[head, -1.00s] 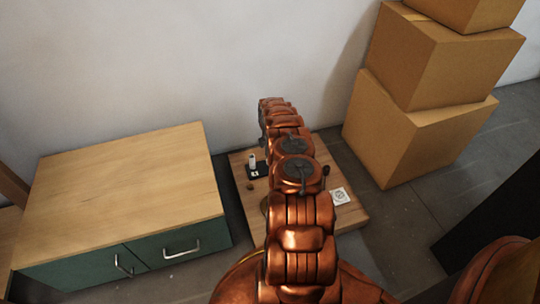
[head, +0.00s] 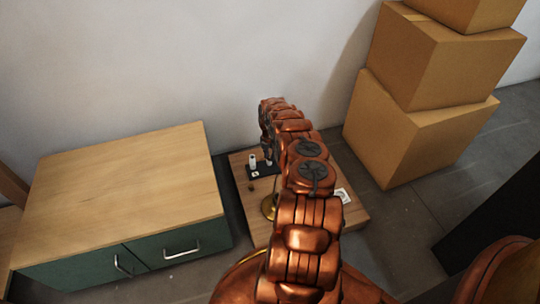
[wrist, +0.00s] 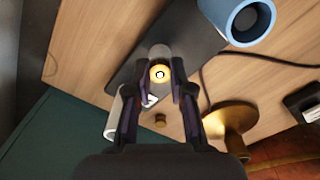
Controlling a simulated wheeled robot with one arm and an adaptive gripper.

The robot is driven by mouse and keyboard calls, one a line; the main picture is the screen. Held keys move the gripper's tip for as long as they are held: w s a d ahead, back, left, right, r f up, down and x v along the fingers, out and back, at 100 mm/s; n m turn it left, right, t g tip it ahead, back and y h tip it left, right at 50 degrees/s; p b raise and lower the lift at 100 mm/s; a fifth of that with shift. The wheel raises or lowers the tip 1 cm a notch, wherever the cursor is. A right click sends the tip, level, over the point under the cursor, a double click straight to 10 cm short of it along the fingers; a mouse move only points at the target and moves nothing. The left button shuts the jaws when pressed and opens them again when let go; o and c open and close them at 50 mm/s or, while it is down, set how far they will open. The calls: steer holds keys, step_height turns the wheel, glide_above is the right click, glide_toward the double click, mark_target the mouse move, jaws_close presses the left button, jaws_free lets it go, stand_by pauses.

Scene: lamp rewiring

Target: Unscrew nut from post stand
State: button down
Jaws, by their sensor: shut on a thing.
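The lower part of the post is hidden behind the nut and fingers. The stand is on a dark rectangular mat (wrist: 188,35) on the wooden tabletop. In the head view, my arm hides the nut and most of the stand.
A blue cup-like cylinder (wrist: 228,12), a white cylinder (wrist: 113,119), a small brass knob (wrist: 160,120) and a brass lamp base (wrist: 235,114) surround the gripper. A dark cable crosses the wood. A green cabinet (head: 168,248) stands left; stacked boxes (head: 415,125) stand right.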

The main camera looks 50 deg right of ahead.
steer(key=n+b, duration=0.1)
steer(key=n, duration=0.5)
steer(key=shift+a+f, duration=0.1)
steer(key=shift+f, duration=0.05)
steer(key=shift+f+n+b, duration=0.2)
steer(key=shift+n+b, duration=0.1)
steer(key=shift+b, duration=0.25)
steer(key=shift+n+b, duration=0.3)
steer(key=shift+b, duration=0.35)
steer(key=shift+r+n+b, duration=0.3)
steer(key=c, duration=0.9)
jaws_free()
steer(key=shift+w, duration=0.1)
steer(key=shift+c, duration=0.2)
